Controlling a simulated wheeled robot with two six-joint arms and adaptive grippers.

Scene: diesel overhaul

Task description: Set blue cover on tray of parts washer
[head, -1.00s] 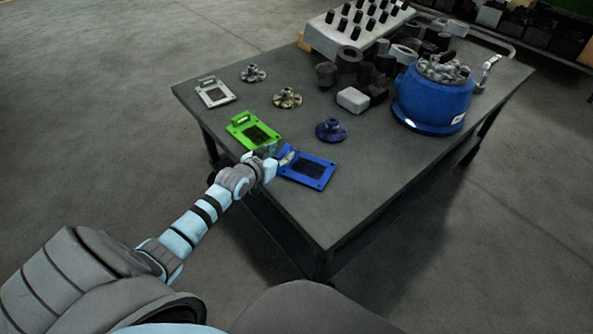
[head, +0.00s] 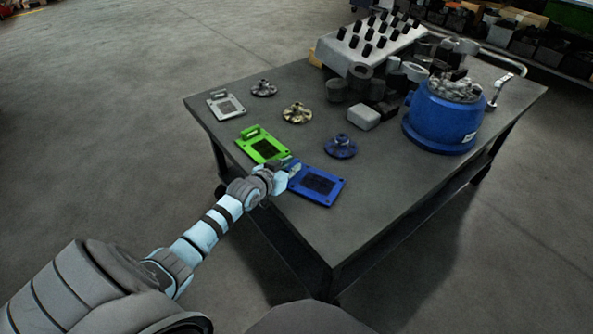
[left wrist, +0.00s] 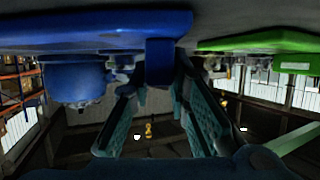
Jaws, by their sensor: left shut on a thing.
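The blue cover (head: 317,185), a flat plate with a dark panel, is at the table's near left edge in the head view. My left gripper (head: 289,172) is at its left end, shut on its upright handle. In the left wrist view the blue cover (left wrist: 95,32) spans the upper left, and its handle (left wrist: 159,62) sits between the fingers of my left gripper (left wrist: 160,85). I cannot tell whether the cover is touching the table. I cannot make out a parts washer or its tray. My right gripper is not in view.
A green cover (head: 264,149) lies close beside the blue one, with a white cover (head: 226,105) beyond. Three flanged parts, including a blue one (head: 341,148), lie behind. A blue pot (head: 440,120) and dark cylinders crowd the far right. The table's near right (head: 370,220) is clear.

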